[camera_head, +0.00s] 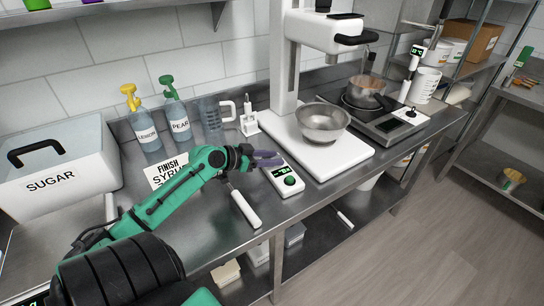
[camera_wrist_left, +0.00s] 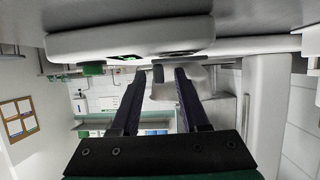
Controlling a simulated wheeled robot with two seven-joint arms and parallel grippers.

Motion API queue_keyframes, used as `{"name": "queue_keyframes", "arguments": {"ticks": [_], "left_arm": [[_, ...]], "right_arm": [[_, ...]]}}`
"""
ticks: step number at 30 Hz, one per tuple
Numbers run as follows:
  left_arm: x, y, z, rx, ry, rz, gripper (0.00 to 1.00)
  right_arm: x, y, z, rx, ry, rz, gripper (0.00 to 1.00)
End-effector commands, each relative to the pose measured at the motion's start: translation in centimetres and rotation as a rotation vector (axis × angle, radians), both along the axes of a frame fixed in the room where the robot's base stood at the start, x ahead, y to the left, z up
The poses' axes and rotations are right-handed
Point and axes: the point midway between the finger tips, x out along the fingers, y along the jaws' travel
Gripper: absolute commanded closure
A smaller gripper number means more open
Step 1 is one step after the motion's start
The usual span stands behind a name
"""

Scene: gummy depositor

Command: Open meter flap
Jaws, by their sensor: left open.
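The meter (camera_head: 287,180) is a small white device with a dark display and a round green button, lying on the steel counter. My left gripper (camera_head: 277,159) is over its far end, with its fingers apart and nothing seen held. In the left wrist view, the open fingers (camera_wrist_left: 160,73) point towards the underside of a white body that looks like the meter (camera_wrist_left: 130,42), with a green part at its left. A pale grey piece shows between and beside the fingertips; I cannot tell whether it is the flap. The flap's state is unclear. My right gripper is not in view.
A white-handled tool (camera_head: 244,208) lies near the counter's front edge. A small white stand (camera_head: 249,122) is behind the gripper. A metal bowl (camera_head: 322,121) sits on the white depositor base to the right. Syrup bottles (camera_head: 147,134), a jug and the sugar bin (camera_head: 60,184) are at left.

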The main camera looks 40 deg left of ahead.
Motion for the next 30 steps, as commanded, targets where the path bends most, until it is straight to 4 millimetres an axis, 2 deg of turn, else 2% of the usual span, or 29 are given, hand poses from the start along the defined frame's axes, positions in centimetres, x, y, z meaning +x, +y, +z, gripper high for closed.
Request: {"name": "queue_keyframes", "arguments": {"ticks": [7,8,9,11,23,30], "left_arm": [[0.19,-0.08,-0.12,0.001,0.000,0.000,0.55],[0.19,-0.08,-0.12,0.001,0.000,0.000,0.63],[0.18,-0.09,-0.12,0.001,0.000,0.000,0.78],[0.18,-0.09,-0.12,0.000,0.000,0.000,1.00],[0.21,0.03,0.05,-0.024,0.009,0.001,1.00],[0.35,0.43,0.63,-0.126,0.046,0.002,1.00]], "right_arm": [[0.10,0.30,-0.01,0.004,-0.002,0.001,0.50],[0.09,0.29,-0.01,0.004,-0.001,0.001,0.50],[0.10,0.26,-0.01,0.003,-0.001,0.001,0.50],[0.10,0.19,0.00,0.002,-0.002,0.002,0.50],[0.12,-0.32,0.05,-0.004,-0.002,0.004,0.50],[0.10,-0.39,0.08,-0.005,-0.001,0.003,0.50]]}}
